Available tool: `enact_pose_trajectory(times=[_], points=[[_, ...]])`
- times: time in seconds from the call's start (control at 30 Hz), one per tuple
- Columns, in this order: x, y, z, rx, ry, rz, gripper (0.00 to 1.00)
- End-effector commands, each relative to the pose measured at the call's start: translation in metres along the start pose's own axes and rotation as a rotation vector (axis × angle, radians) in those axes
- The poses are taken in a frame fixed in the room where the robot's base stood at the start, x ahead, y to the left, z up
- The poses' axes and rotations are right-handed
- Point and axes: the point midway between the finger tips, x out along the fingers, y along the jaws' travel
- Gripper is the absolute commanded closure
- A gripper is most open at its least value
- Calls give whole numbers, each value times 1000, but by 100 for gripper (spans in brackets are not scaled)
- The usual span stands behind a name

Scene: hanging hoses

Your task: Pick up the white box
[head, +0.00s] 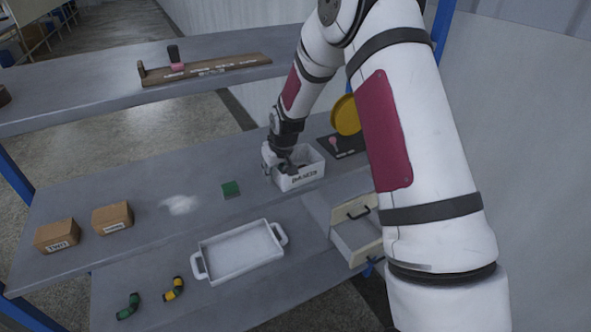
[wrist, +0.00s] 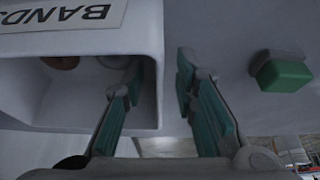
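The white box (head: 304,179) stands upright on the middle shelf, open at the top, with a label on its front. In the wrist view the white box (wrist: 80,44) fills the upper left, and its label shows upside down, starting "BAND". My gripper (head: 281,165) is at the box's left side. In the wrist view my gripper (wrist: 159,72) straddles the box's side wall. One finger is inside the box and the other is outside, with gaps to the wall on both sides. Something reddish lies inside the box, mostly hidden.
A green block (head: 231,189) sits left of the box; a dark tray (head: 352,147) and yellow disc (head: 346,115) stand behind right. Two brown boxes, left one (head: 57,236), are farther left. Below are a white tray (head: 208,243) and an open drawer (head: 356,233).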

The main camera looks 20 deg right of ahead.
Motion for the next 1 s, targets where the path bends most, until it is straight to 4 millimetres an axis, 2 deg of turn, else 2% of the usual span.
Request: enact_pose_trajectory(times=[0.07,0.1,0.2,0.67,1.0], points=[[0,0,1,0,-1,0,73],[0,0,1,0,-1,0,78],[0,0,1,0,-1,0,100],[-2,0,0,0,0,0,100],[-22,0,-10,0,2,1,100]])
